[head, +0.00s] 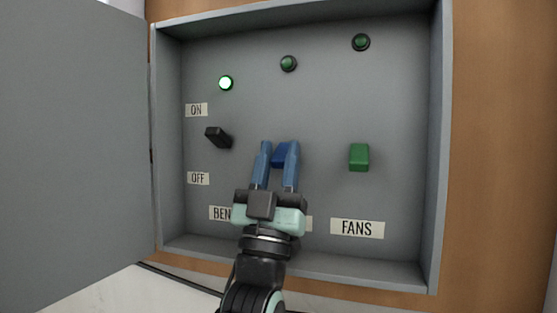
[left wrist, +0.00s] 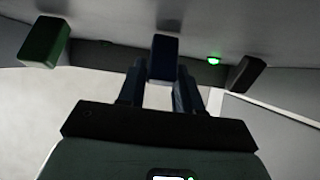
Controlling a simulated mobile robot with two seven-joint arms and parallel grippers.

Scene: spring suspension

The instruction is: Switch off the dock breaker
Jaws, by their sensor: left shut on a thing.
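The open grey breaker box shows three levers. The blue middle lever (head: 282,155) is between the fingers of my left gripper (head: 278,149), which is shut on it. The lever also shows between the fingers in the left wrist view (left wrist: 163,58). My gripper hides most of the label below it, so I cannot read it. The black lever (head: 218,138) stands at left, above a partly covered label starting "BEN". The green lever (head: 359,157) stands at right above the FANS label (head: 357,229). The middle lamp (head: 288,63) looks unlit. My right gripper is not in view.
The left lamp (head: 226,83) glows green; the right lamp (head: 361,42) looks dark. An ON label (head: 196,110) sits above an OFF label (head: 198,178) at left. The box door (head: 75,140) hangs open at left. The box's raised walls surround the panel.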

